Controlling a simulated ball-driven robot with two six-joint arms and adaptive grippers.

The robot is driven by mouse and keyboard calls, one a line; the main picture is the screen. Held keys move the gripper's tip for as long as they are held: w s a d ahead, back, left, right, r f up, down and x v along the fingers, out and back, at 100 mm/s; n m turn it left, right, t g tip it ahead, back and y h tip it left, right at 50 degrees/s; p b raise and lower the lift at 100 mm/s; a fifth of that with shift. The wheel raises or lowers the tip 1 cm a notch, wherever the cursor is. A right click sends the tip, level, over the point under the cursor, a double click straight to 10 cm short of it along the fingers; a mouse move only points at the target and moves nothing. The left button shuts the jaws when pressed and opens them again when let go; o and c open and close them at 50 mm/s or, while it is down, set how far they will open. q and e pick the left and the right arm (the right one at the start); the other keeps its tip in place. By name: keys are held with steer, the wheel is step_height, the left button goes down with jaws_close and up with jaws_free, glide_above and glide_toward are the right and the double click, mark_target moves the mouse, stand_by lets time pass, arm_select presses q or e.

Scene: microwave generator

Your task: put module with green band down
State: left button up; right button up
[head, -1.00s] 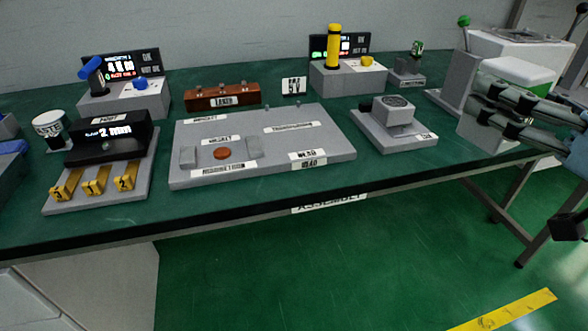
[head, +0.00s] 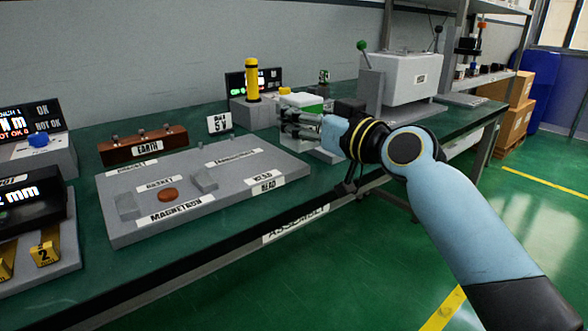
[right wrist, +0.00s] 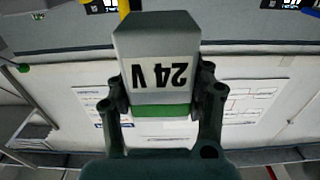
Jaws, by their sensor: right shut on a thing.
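The module with the green band shows its green part and pale body (head: 303,101) in the head view, above the far right part of the bench. In the right wrist view the module (right wrist: 157,62) is a pale grey block marked "24 V", upside down in the picture, with a green band near the gripper. My right gripper (head: 300,122) is shut on it, with a finger on each side. Whether the module's far end touches anything below is hidden. My left gripper is not in view.
A grey board (head: 235,190) with labelled places lies left of my right gripper, holding an orange disc (head: 168,194) and grey blocks. A yellow cylinder (head: 252,78) stands behind. A white machine with levers (head: 415,75) is to the right. A brown earth block (head: 143,146) sits at left.

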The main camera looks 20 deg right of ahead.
mark_target(296, 194)
steer(key=s+a+f, duration=0.1)
steer(key=s+f, duration=0.1)
steer(key=s+a+f, duration=0.1)
steer(key=s, duration=0.1)
steer(key=shift+a, duration=0.35)
steer(key=shift+f+b, duration=1.05)
steer(key=shift+f, duration=0.95)
steer(key=shift+f, duration=0.15)
steer(key=o, duration=1.4)
steer(key=shift+c, duration=0.2)
steer(key=shift+s+r, duration=0.1)
steer(key=shift+r, duration=0.1)
steer(key=b+v, duration=0.1)
steer(key=v, duration=1)
steer(key=shift+s+d, duration=0.2)
steer(key=shift+s, duration=0.2)
